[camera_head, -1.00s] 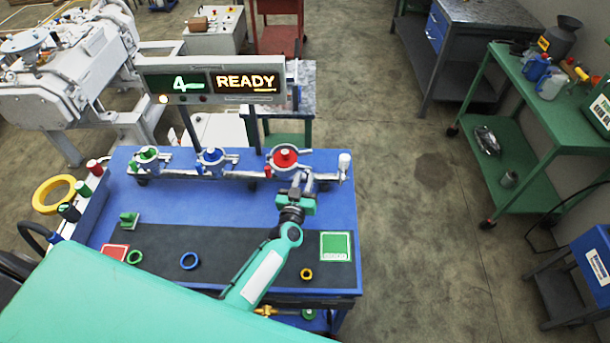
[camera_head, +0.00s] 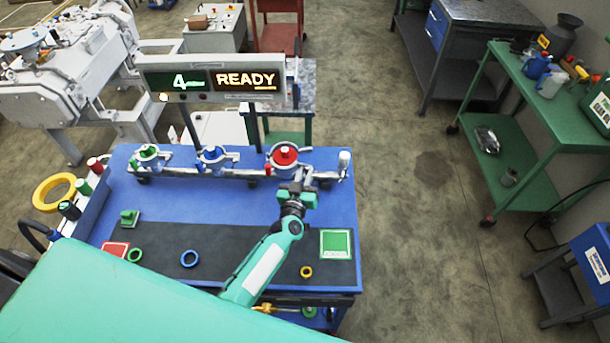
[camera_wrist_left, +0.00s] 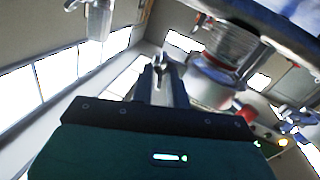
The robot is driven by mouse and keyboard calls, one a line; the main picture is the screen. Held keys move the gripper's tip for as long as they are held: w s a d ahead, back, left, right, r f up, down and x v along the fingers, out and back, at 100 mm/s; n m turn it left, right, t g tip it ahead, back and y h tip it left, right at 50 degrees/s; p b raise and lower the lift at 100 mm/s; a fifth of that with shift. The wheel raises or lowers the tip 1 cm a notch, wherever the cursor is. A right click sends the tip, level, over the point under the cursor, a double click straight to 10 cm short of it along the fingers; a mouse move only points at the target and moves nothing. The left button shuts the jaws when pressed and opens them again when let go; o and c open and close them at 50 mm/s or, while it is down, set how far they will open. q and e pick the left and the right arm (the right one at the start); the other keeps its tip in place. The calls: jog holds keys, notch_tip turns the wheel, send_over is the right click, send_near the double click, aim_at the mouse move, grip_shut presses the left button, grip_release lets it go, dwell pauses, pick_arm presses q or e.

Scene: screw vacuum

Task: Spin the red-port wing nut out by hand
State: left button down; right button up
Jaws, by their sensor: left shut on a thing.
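The red port (camera_head: 284,155), with its red cap and grey clamp ring, stands right of centre on the manifold at the back of the blue bench. My left gripper (camera_head: 297,183) is just in front of it, at the near side of its clamp. In the left wrist view the jaws (camera_wrist_left: 160,82) are shut on a small metal piece, the wing nut (camera_wrist_left: 159,64). The red port's metal body (camera_wrist_left: 212,80) is beside it at upper right. In the head view the gripper hides the wing nut. My right gripper is not in view.
The blue port (camera_head: 213,155) and green port (camera_head: 148,155) stand left along the manifold. The sign (camera_head: 213,82) above reads "4" and "READY".

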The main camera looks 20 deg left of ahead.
pick_arm(q)
jog(key=shift+a+f+n+b, duration=0.1)
jog(key=shift+n+b, duration=0.9)
jog(key=shift+n, duration=1.75)
jog(key=shift+a+f+n+b, duration=0.1)
jog(key=shift+n+b, duration=0.9)
jog(key=shift+n, duration=1.8)
jog(key=shift+a+f+n+b, duration=0.1)
jog(key=shift+n+b, duration=0.9)
jog(key=shift+n, duration=1.75)
jog(key=c, duration=1.7)
grip_release()
jog(key=shift+s+d+b, duration=0.2)
jog(key=shift+s+b, duration=0.6)
jog(key=shift+s, duration=2.7)
jog(key=shift+s+d+b, duration=0.2)
jog(key=shift+s+b, duration=0.6)
jog(key=shift+s, duration=2.65)
